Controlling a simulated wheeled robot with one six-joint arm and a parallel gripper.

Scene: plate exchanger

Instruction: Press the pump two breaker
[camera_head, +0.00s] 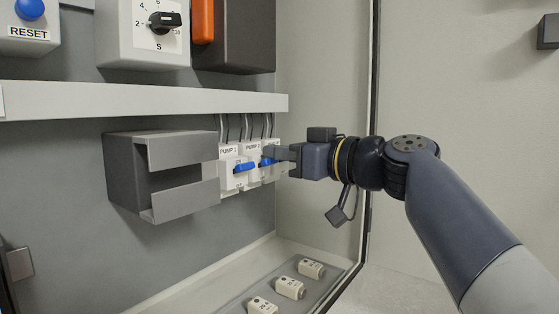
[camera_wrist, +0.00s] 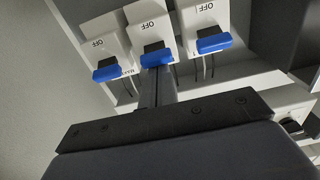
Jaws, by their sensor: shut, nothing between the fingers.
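Several white breakers with blue levers sit side by side in the cabinet. The left one in the head view reads PUMP 1 (camera_head: 228,160). The pump two breaker (camera_head: 253,151) is just right of it, its label partly readable. In the wrist view, which looks inverted, the middle breaker's blue lever (camera_wrist: 156,57) lies right at the tip of my gripper (camera_wrist: 156,74), and OFF shows on its face. My gripper (camera_head: 272,153) is shut and empty, reaching in from the right; it partly hides the breakers behind it. I cannot tell whether it touches the lever.
A grey open-sided housing (camera_head: 128,172) sticks out left of the breakers. A pale rail (camera_head: 150,99) runs above them, with a rotary dial (camera_head: 165,22) higher up. Several fuses (camera_head: 290,288) lie on a tray below. The cabinet's right edge (camera_head: 373,100) stands near my arm.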

